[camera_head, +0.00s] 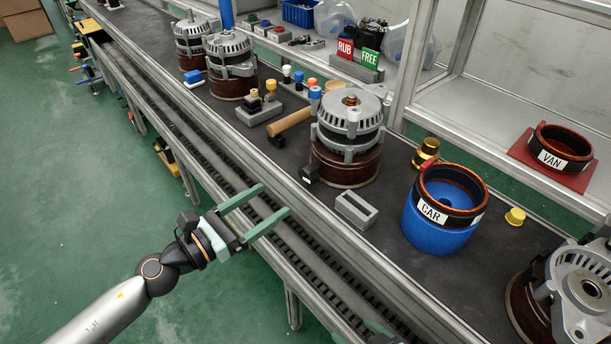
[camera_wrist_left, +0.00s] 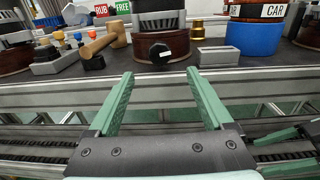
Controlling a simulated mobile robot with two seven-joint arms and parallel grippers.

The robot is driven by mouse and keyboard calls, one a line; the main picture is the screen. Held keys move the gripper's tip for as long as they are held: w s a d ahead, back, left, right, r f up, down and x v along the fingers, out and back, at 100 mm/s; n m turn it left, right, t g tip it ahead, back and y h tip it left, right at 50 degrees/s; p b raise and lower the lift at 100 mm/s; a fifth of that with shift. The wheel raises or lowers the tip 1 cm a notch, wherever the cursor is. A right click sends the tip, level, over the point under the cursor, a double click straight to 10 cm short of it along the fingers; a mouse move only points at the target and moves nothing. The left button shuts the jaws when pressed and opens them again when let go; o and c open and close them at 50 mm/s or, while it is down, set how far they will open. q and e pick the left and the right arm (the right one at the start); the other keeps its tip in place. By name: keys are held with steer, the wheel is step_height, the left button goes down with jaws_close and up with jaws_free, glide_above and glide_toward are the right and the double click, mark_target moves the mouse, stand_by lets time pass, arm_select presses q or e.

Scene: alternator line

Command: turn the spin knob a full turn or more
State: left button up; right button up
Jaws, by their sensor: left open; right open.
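A black knob (camera_head: 308,174), which looks like the spin knob, sticks out from the front of the dark brown base under the middle alternator (camera_head: 350,122). In the left wrist view the knob (camera_wrist_left: 159,52) sits ahead, between and beyond my fingertips. My left gripper (camera_head: 275,200) is open and empty at the conveyor's near edge, apart from the knob. It also shows in the left wrist view (camera_wrist_left: 160,73). My right gripper (camera_wrist_left: 257,150) shows only in part at the right of the left wrist view, with its green fingers apart and empty.
A grey slotted block (camera_head: 356,210) stands right of the knob, near the blue stand with the CAR ring (camera_head: 432,212). A wooden mallet (camera_head: 292,121) lies to the left. The metal rail (camera_head: 300,205) runs along the near edge. A brass part (camera_head: 426,152) stands behind.

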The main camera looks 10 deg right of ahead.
mark_target(304, 178)
arm_select(q)
steer(key=x, duration=0.9)
steer(key=shift+w+d, duration=0.5)
steer(key=shift+d, duration=0.15)
steer(key=shift+c, duration=0.3)
steer(key=shift+c, duration=0.7)
jaws_close()
steer(key=shift+n+p, duration=0.3)
steer(key=shift+n, duration=0.1)
